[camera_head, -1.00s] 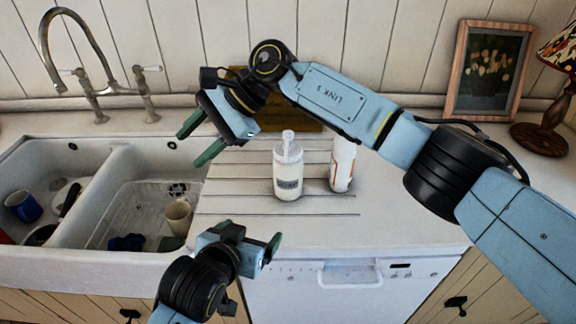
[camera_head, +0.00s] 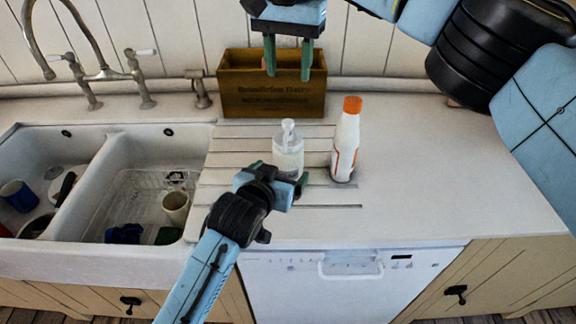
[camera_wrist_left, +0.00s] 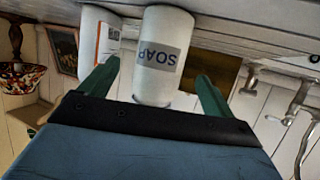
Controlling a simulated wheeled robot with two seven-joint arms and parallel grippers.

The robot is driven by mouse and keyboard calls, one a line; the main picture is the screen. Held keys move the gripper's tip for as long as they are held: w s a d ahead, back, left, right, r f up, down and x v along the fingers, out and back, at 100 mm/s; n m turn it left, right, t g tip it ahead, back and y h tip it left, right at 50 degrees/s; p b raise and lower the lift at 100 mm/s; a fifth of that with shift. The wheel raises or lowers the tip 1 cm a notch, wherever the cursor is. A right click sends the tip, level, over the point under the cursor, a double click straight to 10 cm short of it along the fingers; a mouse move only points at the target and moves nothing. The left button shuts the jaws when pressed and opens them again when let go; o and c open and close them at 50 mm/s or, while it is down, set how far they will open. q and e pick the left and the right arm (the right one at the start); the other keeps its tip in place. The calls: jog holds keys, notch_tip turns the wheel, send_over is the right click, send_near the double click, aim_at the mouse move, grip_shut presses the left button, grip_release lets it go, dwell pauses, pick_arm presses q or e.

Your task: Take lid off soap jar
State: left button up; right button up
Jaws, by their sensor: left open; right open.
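The white soap jar (camera_head: 288,163) stands upright on the ridged drainboard. Its lid, with a knob-like top (camera_head: 288,127), is on it. My left gripper (camera_head: 281,174) is open at the jar's near side and covers its lower front. In the left wrist view the jar (camera_wrist_left: 165,28), with its SOAP label upside down, lies between the two open green fingers (camera_wrist_left: 155,82); I cannot tell whether they touch it. The lid is not clear there. My right gripper (camera_head: 288,72) is open and empty, fingers pointing down, higher up and in line with the lid.
A white bottle with an orange cap (camera_head: 347,140) stands close right of the jar. A wooden box (camera_head: 245,88) is against the back wall. The double sink (camera_head: 85,222) with dishes and a mug (camera_head: 176,206) is to the left. The counter right of the bottle is clear.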

pick_arm(q)
jog(key=shift+x, duration=2.8)
jog(key=c, duration=1.5)
pick_arm(e)
jog(key=shift+s+a, duration=0.1)
jog(key=shift+a, duration=0.05)
jog(key=c, duration=0.3)
jog(key=n+t+h, duration=0.3)
jog(key=t, duration=0.1)
send_near(286, 138)
jog(key=shift+y, duration=0.3)
jog(key=x, duration=1)
jog(key=shift+d+f, duration=0.15)
jog(key=shift+d, duration=0.15)
jog(key=shift+c, duration=0.2)
